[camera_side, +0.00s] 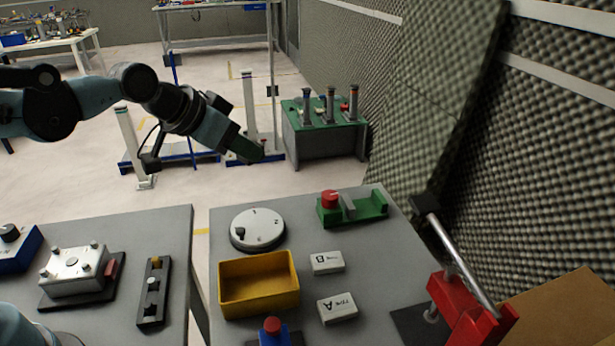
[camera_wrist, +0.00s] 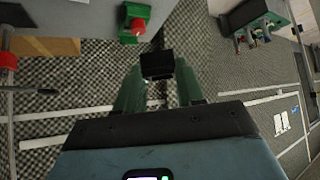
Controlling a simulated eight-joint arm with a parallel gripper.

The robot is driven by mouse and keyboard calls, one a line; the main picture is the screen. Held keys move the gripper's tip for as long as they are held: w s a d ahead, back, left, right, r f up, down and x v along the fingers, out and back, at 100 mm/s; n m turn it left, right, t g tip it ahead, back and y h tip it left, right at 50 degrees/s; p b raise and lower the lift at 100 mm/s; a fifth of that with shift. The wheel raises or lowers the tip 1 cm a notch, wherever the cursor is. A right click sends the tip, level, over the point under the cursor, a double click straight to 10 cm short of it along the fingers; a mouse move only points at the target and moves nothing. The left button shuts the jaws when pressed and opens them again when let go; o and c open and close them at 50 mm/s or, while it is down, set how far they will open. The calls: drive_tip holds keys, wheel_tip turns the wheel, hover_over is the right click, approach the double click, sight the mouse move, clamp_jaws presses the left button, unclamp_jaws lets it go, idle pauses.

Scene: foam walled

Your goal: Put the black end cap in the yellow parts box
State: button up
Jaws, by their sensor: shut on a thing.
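My gripper (camera_side: 252,152) is raised in the air beyond the far edge of the tables, above and behind the yellow parts box. In the wrist view its green fingers (camera_wrist: 157,80) are shut on a small black block, the black end cap (camera_wrist: 157,64), at their tips. In the side view I cannot make out the cap. The yellow parts box (camera_side: 262,305) stands open-topped on the right table; its visible inside looks empty.
Around the box are a round white dial (camera_side: 257,229), white blocks marked B (camera_side: 327,263) and A (camera_side: 337,307), and a green fixture with a red knob (camera_side: 330,199). A red stand with a metal rod (camera_side: 460,262) rises at right. A gap separates the tables.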

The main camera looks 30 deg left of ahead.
drive_tip(key=s+a+f+n+y, duration=0.2)
drive_tip(key=s+a+n, duration=0.1)
drive_tip(key=s+a, duration=0.3)
drive_tip(key=s+d+f+m+g+h, duration=0.1)
drive_tip(key=d+f+m+h, duration=0.15)
drive_tip(key=d, duration=0.85)
drive_tip(key=s+d+f+m+h, duration=0.15)
drive_tip(key=d+m, duration=0.25)
drive_tip(key=d, duration=0.7)
drive_tip(key=d+f+m+g+h, duration=0.1)
drive_tip(key=d+f+m+h, duration=0.15)
drive_tip(key=d, duration=0.85)
hover_over(373, 281)
drive_tip(key=s+a, duration=0.2)
drive_tip(key=a, duration=0.1)
drive_tip(key=f, duration=0.7)
drive_tip(key=shift+s+d, duration=0.2)
drive_tip(key=shift+d, duration=0.05)
drive_tip(key=shift+f, duration=2.1)
drive_tip(key=shift+f, duration=0.1)
drive_tip(key=o, duration=1)
